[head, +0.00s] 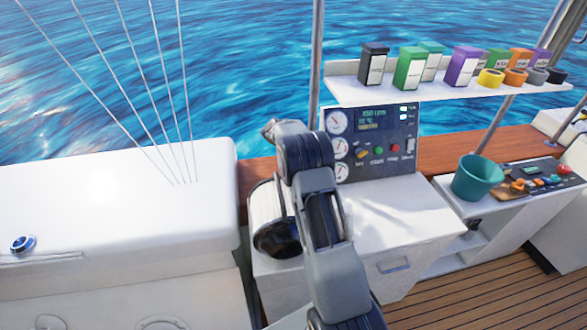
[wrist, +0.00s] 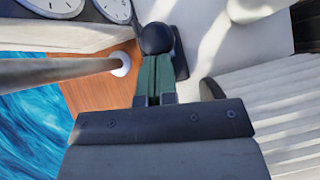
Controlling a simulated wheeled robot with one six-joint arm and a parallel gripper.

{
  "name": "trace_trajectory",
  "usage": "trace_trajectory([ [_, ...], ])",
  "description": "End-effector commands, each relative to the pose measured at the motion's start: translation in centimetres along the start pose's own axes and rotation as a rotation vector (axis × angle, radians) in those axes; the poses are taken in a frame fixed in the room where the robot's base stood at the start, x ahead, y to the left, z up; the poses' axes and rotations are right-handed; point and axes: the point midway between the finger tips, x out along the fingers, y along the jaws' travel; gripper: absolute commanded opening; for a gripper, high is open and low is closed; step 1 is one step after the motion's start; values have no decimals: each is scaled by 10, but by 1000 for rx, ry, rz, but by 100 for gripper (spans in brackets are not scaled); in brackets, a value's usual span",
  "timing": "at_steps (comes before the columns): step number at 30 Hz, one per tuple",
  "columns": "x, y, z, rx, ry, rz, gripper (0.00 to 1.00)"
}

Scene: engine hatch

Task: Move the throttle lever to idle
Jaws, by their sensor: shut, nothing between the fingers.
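The throttle lever shows in the wrist view as a black ball knob (wrist: 157,38), beside a dark plate on a white surface. My gripper (wrist: 156,58) has its two green fingers pressed together, with nothing between them. Their tips are right at the near side of the knob; I cannot tell if they touch it. The fingers and the knob hide most of the lever's shaft. In the head view my arm stands in front of the console, and neither the lever nor the fingertips can be made out there.
The instrument panel (head: 372,143) with gauges and switches stands behind my arm. A shelf (head: 455,92) holds boxes and tape rolls. A teal bucket (head: 476,178) stands at the right, beside a dark control panel (head: 545,182). A pole (wrist: 60,70) crosses near my gripper.

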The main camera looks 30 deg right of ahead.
Motion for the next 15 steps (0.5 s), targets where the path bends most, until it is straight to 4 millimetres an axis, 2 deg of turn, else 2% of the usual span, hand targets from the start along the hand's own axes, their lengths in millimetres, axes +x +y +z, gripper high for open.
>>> trace_trajectory([
  [10,2,0,1,1,4,-3,0],
  [15,-6,-1,-5,1,4,-2,0],
])
